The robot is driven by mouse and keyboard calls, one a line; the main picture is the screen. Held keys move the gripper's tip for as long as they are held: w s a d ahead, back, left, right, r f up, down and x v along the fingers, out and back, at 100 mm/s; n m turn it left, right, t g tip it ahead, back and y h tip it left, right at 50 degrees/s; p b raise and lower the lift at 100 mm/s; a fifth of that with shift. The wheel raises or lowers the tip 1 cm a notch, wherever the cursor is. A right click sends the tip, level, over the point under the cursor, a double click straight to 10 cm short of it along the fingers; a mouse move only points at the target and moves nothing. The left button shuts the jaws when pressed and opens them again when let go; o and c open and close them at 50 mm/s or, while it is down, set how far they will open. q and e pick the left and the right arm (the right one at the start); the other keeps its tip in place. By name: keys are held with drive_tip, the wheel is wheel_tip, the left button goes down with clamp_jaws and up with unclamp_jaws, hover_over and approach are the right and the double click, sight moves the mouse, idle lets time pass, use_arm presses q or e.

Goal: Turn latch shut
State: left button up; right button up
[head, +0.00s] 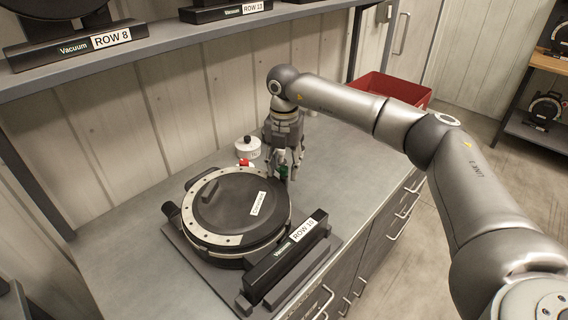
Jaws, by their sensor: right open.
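The seed meter (225,215) lies on a base on the counter, with a round black cover inside a pale ring with holes. A label marked ROW 10 (305,229) is on the black vacuum bar in front of it. My right gripper (287,175) points down at the meter's far right edge, with its fingers apart. A small green part (283,171) shows between or just behind the fingers; I cannot tell whether they touch it. A small red part (245,163) sits at the meter's back edge. The latch cannot be told clearly from these parts. My left gripper is not in view.
A small white round container (248,148) with a black knob stands behind the meter. A red bin (394,88) is at the counter's far end. A shelf (160,43) with other meters overhangs the back. The counter's left front is clear.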

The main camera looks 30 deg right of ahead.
clamp_jaws()
drive_tip(key=shift+n, duration=0.4)
drive_tip(key=n+b, duration=0.1)
drive_tip(key=n, duration=0.3)
drive_tip(key=shift+w, duration=0.1)
drive_tip(key=n, duration=0.4)
drive_tip(key=shift+b, duration=0.3)
drive_tip(key=n, duration=0.5)
drive_tip(key=shift+n+b, duration=0.35)
drive_tip(key=shift+n, duration=1.65)
drive_tip(key=shift+r, duration=0.1)
